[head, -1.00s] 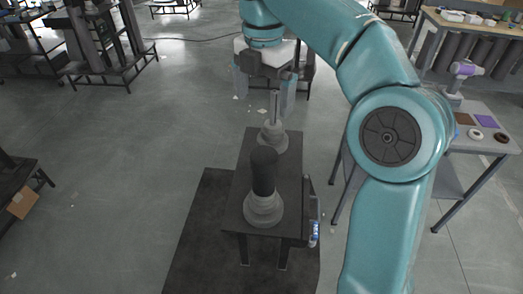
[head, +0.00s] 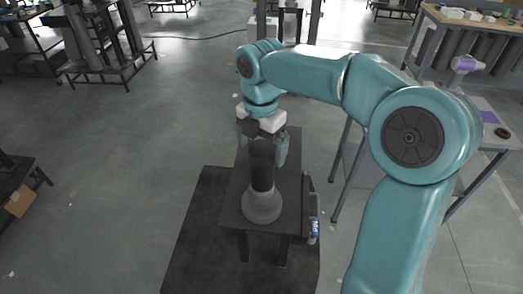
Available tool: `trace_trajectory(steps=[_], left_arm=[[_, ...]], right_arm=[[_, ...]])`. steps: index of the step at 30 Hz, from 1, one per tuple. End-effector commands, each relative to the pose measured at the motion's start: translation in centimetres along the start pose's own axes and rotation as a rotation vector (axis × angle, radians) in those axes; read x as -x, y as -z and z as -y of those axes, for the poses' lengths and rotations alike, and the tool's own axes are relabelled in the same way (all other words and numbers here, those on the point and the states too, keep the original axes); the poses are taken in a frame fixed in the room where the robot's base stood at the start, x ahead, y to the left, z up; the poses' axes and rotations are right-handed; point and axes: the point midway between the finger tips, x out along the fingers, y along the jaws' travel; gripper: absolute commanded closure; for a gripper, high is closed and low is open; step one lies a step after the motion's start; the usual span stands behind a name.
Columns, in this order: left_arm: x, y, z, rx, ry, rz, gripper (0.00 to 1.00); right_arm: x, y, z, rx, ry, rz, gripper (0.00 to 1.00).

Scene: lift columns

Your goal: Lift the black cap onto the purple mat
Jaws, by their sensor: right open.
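The black cap (head: 262,166) stands upright on the near column, above its round grey base (head: 263,207) on a dark low table. My right gripper (head: 262,146) is open and points down, its pale fingers apart at either side near the cap's top. I cannot tell whether the fingers touch the cap or are behind it. The purple mat (head: 488,117) lies on the grey side table at the right, partly hidden by my right arm. My left gripper is out of view.
The low dark table (head: 290,205) stands on a dark floor mat (head: 197,230). A blue-labelled bottle (head: 314,227) is at its right side. A dark brown ring (head: 502,133) lies near the purple mat. Open floor is to the left.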

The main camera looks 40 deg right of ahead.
Motion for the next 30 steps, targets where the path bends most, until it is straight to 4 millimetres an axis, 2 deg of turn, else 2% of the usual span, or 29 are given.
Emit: trace_trajectory(steps=[8,9,14,15,24,30], left_arm=[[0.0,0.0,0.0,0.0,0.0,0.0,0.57],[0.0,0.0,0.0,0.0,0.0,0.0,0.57],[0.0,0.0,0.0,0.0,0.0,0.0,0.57],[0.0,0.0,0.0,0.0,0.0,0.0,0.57],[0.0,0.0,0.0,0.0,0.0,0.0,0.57],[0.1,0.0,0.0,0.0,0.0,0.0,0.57]], right_arm=[[-0.6,-0.1,0.0,-0.001,-0.001,0.0,0.0],[-0.6,-0.1,0.0,-0.001,-0.001,0.0,0.06],[-0.6,-0.1,0.0,-0.001,-0.001,0.001,0.59],[-0.6,-0.1,0.0,-0.001,-0.001,0.001,0.65],[-0.3,-0.1,0.0,-0.001,-0.002,0.002,0.65],[1.6,-0.1,-0.1,0.0,-0.005,0.003,0.65]])
